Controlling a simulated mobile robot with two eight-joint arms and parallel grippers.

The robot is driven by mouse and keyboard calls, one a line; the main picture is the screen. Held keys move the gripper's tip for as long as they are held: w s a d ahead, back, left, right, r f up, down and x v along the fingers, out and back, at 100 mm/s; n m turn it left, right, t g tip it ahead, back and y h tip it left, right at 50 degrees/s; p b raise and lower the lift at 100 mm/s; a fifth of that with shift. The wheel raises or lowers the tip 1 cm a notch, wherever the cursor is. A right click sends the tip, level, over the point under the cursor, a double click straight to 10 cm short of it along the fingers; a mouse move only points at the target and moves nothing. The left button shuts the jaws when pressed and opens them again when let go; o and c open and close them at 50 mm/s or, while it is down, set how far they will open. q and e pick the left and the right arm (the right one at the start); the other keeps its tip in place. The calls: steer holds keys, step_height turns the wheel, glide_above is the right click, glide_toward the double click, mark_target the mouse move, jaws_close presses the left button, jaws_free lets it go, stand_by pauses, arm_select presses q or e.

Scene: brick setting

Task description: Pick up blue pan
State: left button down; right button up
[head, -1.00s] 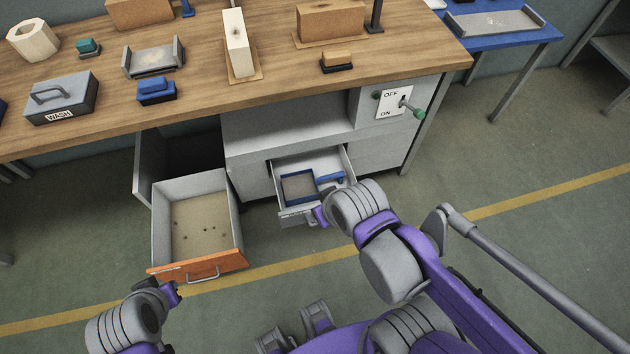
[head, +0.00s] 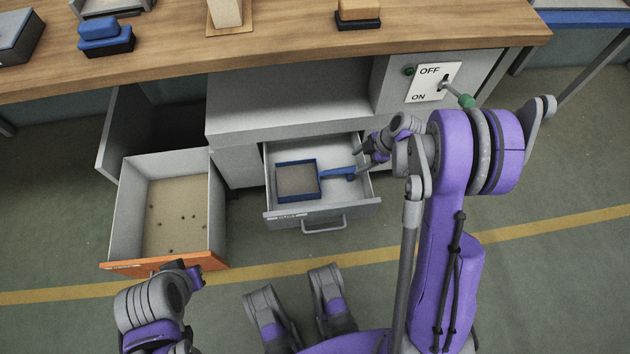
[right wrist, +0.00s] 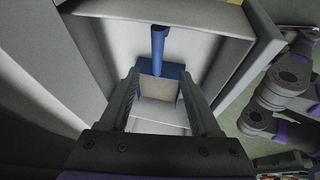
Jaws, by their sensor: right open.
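The blue pan (head: 297,181) lies in the open grey drawer (head: 322,212). It is square with a grey-brown inside, and its blue handle (head: 338,173) points right. My right gripper (head: 366,157) is over the right side of the drawer, close to the handle's end. In the right wrist view the pan (right wrist: 158,88) shows between the two spread fingers of my right gripper (right wrist: 160,78), with its handle (right wrist: 158,42) toward the top. The gripper is open and holds nothing. My left gripper (head: 190,275) is at the lower left, by the orange drawer front; its jaws are not clear.
A larger drawer with an orange front (head: 165,262) stands open at the left, with small dark specks inside. The wooden worktop (head: 290,45) is above. An OFF/ON switch panel (head: 432,83) with a green-tipped lever is near my right arm.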

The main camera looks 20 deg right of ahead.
mark_target(343, 170)
steer(key=shift+n, duration=0.3)
steer(key=x, duration=0.2)
steer(key=b+x, duration=0.1)
steer(key=x, duration=0.3)
steer(key=shift+d+f+b, duration=0.25)
steer(key=shift+f+b, duration=0.15)
steer(key=shift+f, duration=0.1)
steer(key=shift+w+a+b+x, duration=0.2)
steer(key=shift+b+x, duration=0.3)
steer(key=shift+x, duration=0.85)
steer(key=shift+w+a+b+x, duration=0.15)
steer(key=shift+b+x, duration=0.35)
steer(key=shift+x, duration=0.85)
steer(key=shift+d+r, duration=0.1)
steer(key=shift+r, duration=0.2)
jaws_close()
